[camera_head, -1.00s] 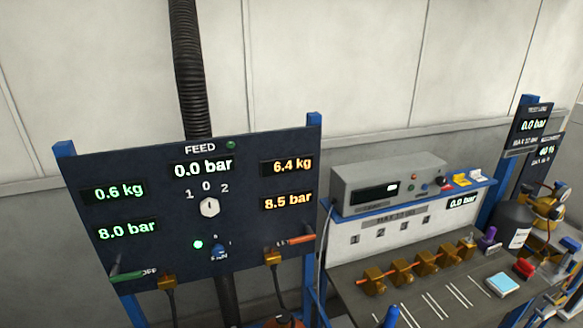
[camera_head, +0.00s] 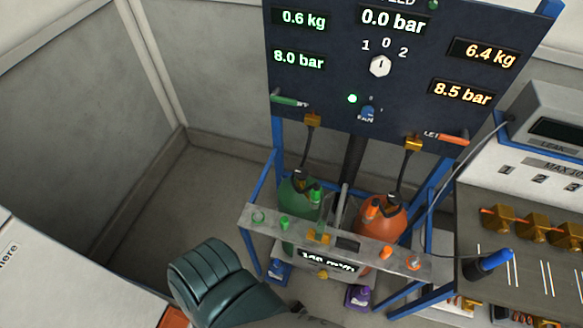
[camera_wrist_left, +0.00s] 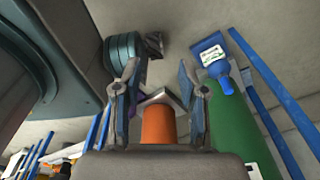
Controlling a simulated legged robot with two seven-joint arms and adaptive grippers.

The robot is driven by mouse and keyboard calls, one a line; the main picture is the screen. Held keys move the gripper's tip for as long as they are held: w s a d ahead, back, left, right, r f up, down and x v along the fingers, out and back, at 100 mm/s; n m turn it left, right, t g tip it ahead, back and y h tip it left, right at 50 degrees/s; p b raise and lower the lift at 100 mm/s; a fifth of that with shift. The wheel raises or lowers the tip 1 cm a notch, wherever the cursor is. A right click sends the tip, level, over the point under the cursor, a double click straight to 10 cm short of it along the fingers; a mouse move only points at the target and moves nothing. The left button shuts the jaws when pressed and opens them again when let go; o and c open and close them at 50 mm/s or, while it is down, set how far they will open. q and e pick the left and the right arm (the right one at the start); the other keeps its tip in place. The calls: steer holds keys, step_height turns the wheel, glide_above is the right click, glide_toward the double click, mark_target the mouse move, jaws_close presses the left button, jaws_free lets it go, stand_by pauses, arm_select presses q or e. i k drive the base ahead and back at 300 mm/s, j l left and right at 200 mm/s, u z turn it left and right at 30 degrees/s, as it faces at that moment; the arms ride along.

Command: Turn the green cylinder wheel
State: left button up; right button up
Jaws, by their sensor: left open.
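The green cylinder (camera_head: 287,205) stands under the dark feed panel in the head view. A green knob (camera_head: 316,192), which looks like its wheel, is at its upper right. In the left wrist view my left gripper (camera_wrist_left: 160,88) is open, with an orange cylindrical thing (camera_wrist_left: 158,124) showing between and behind the fingers. My right gripper is not seen.
An orange cylinder (camera_head: 372,228) stands right of the green one. A grey bar (camera_head: 345,243) with knobs and a readout crosses in front of both. Blue frame posts flank them. A bench with brass fittings (camera_head: 535,228) is at right. Open floor lies at left.

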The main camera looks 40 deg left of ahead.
mark_target(301, 173)
steer(key=u, duration=1.4)
